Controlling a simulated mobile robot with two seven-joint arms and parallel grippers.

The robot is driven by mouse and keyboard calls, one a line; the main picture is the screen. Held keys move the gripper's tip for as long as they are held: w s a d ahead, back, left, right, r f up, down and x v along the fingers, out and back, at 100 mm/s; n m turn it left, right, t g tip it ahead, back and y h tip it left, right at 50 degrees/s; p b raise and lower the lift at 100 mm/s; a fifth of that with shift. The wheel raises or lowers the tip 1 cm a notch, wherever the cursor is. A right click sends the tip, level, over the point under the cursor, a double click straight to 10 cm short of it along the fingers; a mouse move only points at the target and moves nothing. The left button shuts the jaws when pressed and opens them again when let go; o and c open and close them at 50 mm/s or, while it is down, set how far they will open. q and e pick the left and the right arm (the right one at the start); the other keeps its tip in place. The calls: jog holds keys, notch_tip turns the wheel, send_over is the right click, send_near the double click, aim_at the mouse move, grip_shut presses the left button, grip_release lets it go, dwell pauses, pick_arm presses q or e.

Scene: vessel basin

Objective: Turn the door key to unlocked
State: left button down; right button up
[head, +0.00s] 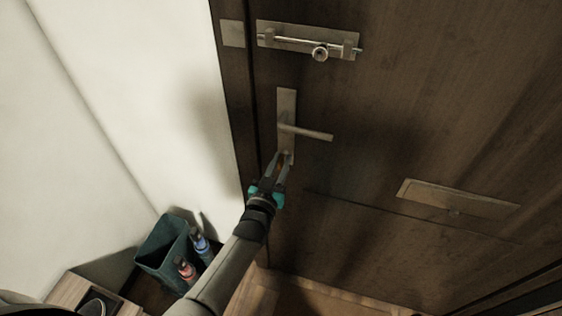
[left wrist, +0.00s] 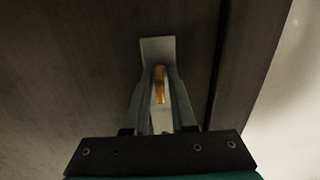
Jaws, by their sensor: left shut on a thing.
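The dark wooden door (head: 420,110) fills the right of the head view. Its metal lock plate (head: 287,103) carries a lever handle (head: 310,132) that points right. My left gripper (head: 284,158) is at the lower end of this plate, below the handle. In the left wrist view a brass-coloured key (left wrist: 160,84) sits between the fingers of my left gripper (left wrist: 160,92), in front of the plate (left wrist: 157,48). The fingers are shut on the key. The keyhole is hidden. My right gripper is in neither view.
A slide bolt (head: 310,40) is above the handle and a mail-slot plate (head: 458,198) is at lower right. A dark bin (head: 163,247), a blue bottle (head: 201,246) and a red bottle (head: 187,270) stand at lower left, near the white wall (head: 120,90).

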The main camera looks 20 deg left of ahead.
pick_arm(q)
jog(key=c, duration=0.9)
grip_release()
jog(key=s, duration=0.5)
jog(key=s+p, duration=0.1)
jog(key=s, duration=0.9)
jog(key=shift+s+a, duration=0.15)
jog(key=shift+a, duration=0.1)
jog(key=shift+f, duration=0.15)
